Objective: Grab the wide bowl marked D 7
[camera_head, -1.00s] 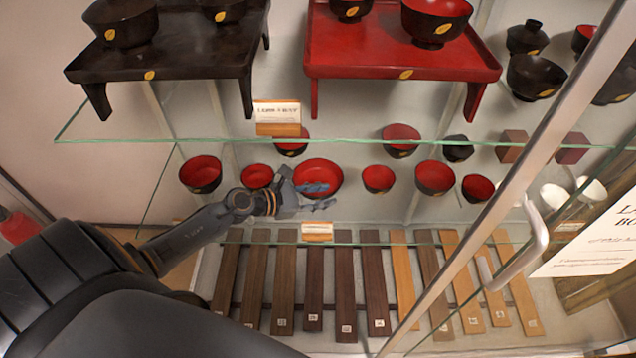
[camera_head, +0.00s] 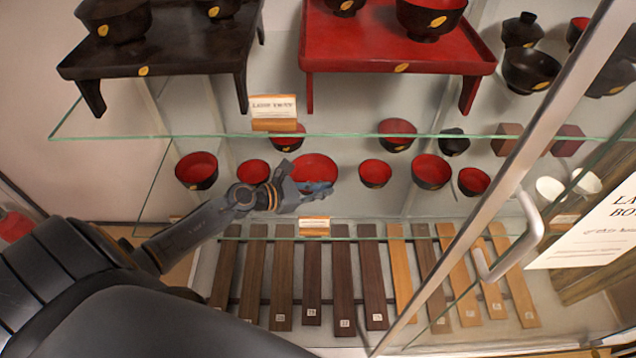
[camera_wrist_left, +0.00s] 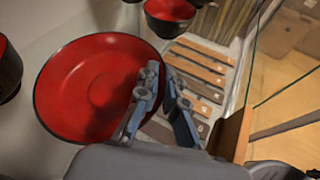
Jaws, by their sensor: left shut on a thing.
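The wide bowl (camera_head: 314,167) is red inside with a dark rim and stands on the middle glass shelf of the case. It fills the left of the left wrist view (camera_wrist_left: 85,85). No D 7 marking is legible on it. My left gripper (camera_head: 317,190) reaches in from the left and is shut on the bowl's near rim. In the left wrist view the gripper (camera_wrist_left: 163,98) has one finger over the inside of the bowl and the other outside the rim. My right gripper is not in view.
Smaller red bowls (camera_head: 255,171) (camera_head: 375,173) stand close on both sides. A small sign (camera_head: 315,226) is at the shelf's front edge. A glass shelf edge (camera_head: 350,136) runs above. A metal-framed door with a handle (camera_head: 527,235) slants across the right.

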